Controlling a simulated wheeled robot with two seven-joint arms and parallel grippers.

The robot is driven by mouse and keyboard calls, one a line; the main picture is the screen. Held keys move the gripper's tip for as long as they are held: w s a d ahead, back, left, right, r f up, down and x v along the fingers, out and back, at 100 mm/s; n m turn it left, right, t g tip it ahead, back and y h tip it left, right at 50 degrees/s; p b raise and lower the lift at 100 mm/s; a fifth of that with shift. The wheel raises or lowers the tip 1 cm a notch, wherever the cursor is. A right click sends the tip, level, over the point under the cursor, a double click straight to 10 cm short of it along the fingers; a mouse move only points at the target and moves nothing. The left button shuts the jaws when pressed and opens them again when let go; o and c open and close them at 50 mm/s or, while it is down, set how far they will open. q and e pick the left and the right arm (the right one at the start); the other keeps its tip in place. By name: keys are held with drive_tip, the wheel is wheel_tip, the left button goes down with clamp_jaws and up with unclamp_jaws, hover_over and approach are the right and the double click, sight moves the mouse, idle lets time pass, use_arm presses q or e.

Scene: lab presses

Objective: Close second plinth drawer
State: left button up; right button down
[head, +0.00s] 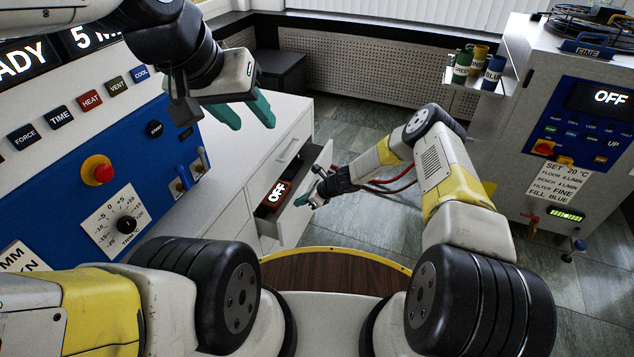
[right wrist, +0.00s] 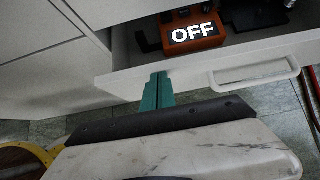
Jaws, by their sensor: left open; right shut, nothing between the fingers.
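The plinth drawer (head: 293,224) stands pulled out from the white plinth under the blue-panelled press. An orange box with an OFF display (head: 277,195) lies inside it, with dark items beside it. In the right wrist view the drawer's pale front (right wrist: 205,72) and white bar handle (right wrist: 258,78) face me. My right gripper (head: 313,199) is shut and empty at the drawer front. Its teal fingertips (right wrist: 158,88) are at the front, left of the handle; contact cannot be told. My left gripper (head: 250,115) is open and empty above the plinth's white top.
The press panel (head: 100,195) is at left. A grey machine with an OFF screen (head: 560,130) stands at right, with cups on its shelf (head: 476,82). Tiled floor (head: 370,125) lies between.

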drive_tip(key=w+a, duration=0.2)
drive_tip(key=a, duration=0.5)
drive_tip(key=shift+w+d, duration=0.1)
